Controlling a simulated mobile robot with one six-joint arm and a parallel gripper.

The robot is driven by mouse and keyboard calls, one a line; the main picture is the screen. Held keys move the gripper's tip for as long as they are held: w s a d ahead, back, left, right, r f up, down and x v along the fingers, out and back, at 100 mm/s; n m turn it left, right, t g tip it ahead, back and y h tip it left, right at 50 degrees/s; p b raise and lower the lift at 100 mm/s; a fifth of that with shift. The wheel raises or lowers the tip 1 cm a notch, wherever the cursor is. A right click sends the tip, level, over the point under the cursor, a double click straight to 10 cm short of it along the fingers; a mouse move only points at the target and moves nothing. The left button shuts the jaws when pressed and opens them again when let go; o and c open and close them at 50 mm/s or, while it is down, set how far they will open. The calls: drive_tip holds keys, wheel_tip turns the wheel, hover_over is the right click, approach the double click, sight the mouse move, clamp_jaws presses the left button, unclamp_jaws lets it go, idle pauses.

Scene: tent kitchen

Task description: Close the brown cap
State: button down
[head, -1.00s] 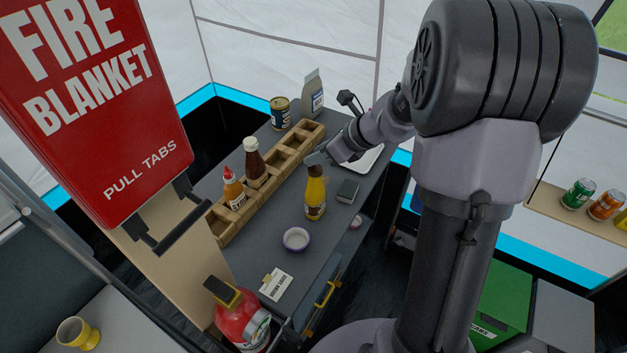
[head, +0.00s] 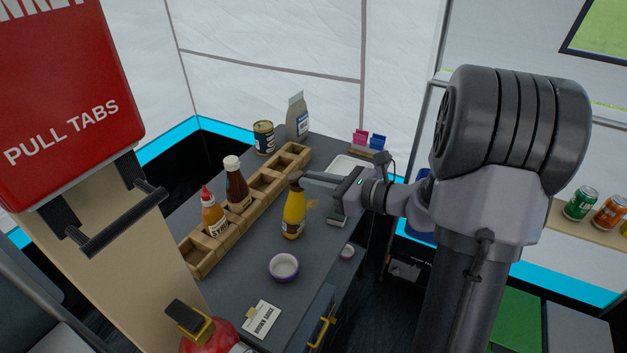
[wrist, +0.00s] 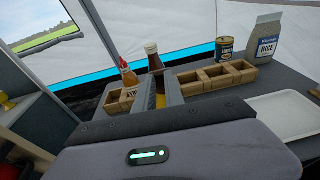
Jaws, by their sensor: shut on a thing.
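A yellow squeeze bottle (head: 293,220) is upright over the dark counter, beside the wooden divided rack. My gripper (head: 298,180) comes in from the right and is shut on the top of this bottle. The fingers hide its cap. In the wrist view, a strip of the yellow bottle (wrist: 160,101) shows between my fingers. A brown sauce bottle (head: 236,188) with a cream cap (head: 231,163) stands in the rack, apart from my gripper; no brown cap is clearly visible. I cannot tell whether the yellow bottle touches the counter.
The wooden rack (head: 201,258) also holds a red-tipped orange bottle (head: 213,217). A purple-rimmed bowl (head: 283,267) and a brown sauce card (head: 262,319) sit nearer the front. A can (head: 264,138), a rice bag (head: 297,118) and a white tray (head: 353,165) are at the back.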

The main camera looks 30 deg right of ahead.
drive_tip(key=shift+f, duration=0.15)
drive_tip(key=shift+s+d+f+t+y, duration=0.1)
drive_tip(key=shift+f+t+y, duration=0.1)
drive_tip(key=shift+t+y, duration=0.35)
drive_tip(key=shift+f+t, duration=0.15)
drive_tip(key=shift+t, duration=0.2)
idle(0.4)
drive_tip(key=c, duration=1.1)
unclamp_jaws()
drive_tip(key=shift+s, duration=0.1)
drive_tip(key=shift+o, duration=0.2)
drive_tip(key=p+v, duration=0.4)
drive_tip(key=v, duration=1.3)
drive_tip(key=shift+s, duration=0.2)
